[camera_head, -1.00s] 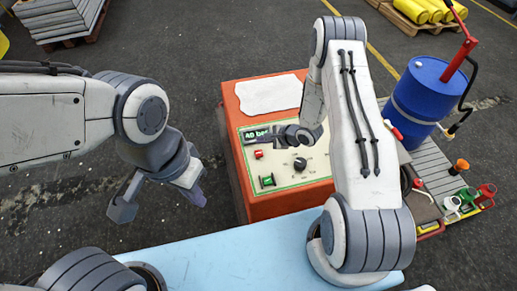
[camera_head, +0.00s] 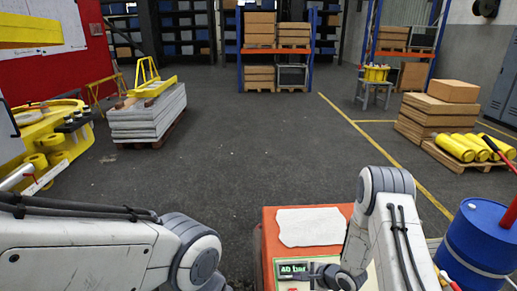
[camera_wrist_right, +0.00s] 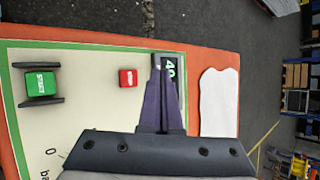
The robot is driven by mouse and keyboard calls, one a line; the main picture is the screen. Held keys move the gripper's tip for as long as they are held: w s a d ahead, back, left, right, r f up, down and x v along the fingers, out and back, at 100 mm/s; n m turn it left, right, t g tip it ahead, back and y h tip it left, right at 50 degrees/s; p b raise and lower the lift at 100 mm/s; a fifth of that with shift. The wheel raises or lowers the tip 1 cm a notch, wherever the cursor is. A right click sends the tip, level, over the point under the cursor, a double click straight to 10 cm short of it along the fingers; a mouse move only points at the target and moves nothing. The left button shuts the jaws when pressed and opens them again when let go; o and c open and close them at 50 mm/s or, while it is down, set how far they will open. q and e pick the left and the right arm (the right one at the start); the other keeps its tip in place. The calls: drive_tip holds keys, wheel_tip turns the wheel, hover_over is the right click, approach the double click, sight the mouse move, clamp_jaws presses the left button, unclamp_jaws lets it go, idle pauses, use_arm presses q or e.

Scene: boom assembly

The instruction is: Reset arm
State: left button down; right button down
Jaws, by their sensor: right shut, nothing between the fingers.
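My right arm comes in over the orange control box (camera_head: 269,226). My right gripper (camera_head: 318,276) is at the bottom of the head view, beside the box's display (camera_head: 293,268), which reads 40 bar. In the right wrist view the gripper's dark fingers (camera_wrist_right: 161,90) are together with nothing between them and partly cover the display (camera_wrist_right: 169,70). The green START button (camera_wrist_right: 40,84) and a small red button (camera_wrist_right: 127,78) lie to their left on the panel. My left arm shows at the lower left of the head view; its gripper is out of the picture.
A blue drum (camera_head: 478,238) stands right of my right arm. Yellow cylinders (camera_head: 470,148) lie on a pallet behind it. A stack of grey slabs (camera_head: 148,115) stands at the left and shelves with boxes (camera_head: 260,30) at the back. The middle floor is clear.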

drive_tip(key=s+a+r+n+g+h+b, duration=0.1)
drive_tip(key=s+a+r+n+h, duration=0.2)
drive_tip(key=r+n, duration=0.5)
drive_tip(key=s+a+r+n+g+h+b, duration=0.15)
drive_tip(key=s+a+r+n, duration=0.3)
drive_tip(key=r, duration=0.55)
drive_tip(key=s+a+r+n+g, duration=0.1)
drive_tip(key=s+r+n, duration=0.2)
drive_tip(key=s, duration=0.5)
drive_tip(key=s+a+r+n+g, duration=0.1)
drive_tip(key=s+r+n+g, duration=0.1)
drive_tip(key=s+n, duration=0.3)
drive_tip(key=s+a+r+n+g, duration=0.1)
drive_tip(key=s+r+n, duration=0.2)
drive_tip(key=s, duration=0.7)
drive_tip(key=shift+s+a+r+n, duration=0.3)
drive_tip(key=shift+a+r+n, duration=0.05)
drive_tip(key=shift+n, duration=0.5)
